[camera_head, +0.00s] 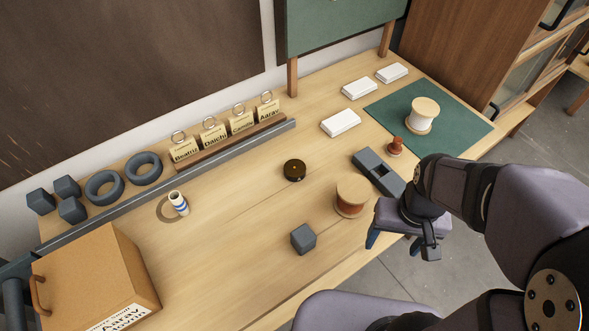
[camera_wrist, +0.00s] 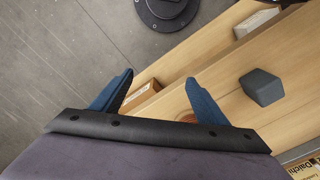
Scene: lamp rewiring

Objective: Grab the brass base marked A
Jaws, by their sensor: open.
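No marking A is readable in either view, so I cannot tell for sure which thing is the brass base. A small round dark disc with a brownish top (camera_head: 294,170) lies near the middle of the table in the head view and may be it. My gripper (camera_head: 393,241) is open and empty at the table's front right edge, apart from the disc and to its lower right. Its two blue fingers also show spread in the wrist view (camera_wrist: 160,78), where I do not make out the disc.
A copper-coloured spool (camera_head: 351,196) and a grey block (camera_head: 303,239) stand between gripper and disc or near it. A slotted grey holder (camera_head: 367,160) lies right of the disc. A cardboard box (camera_head: 95,275) is at the left, name cards (camera_head: 226,131) behind a grey rail (camera_head: 190,188).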

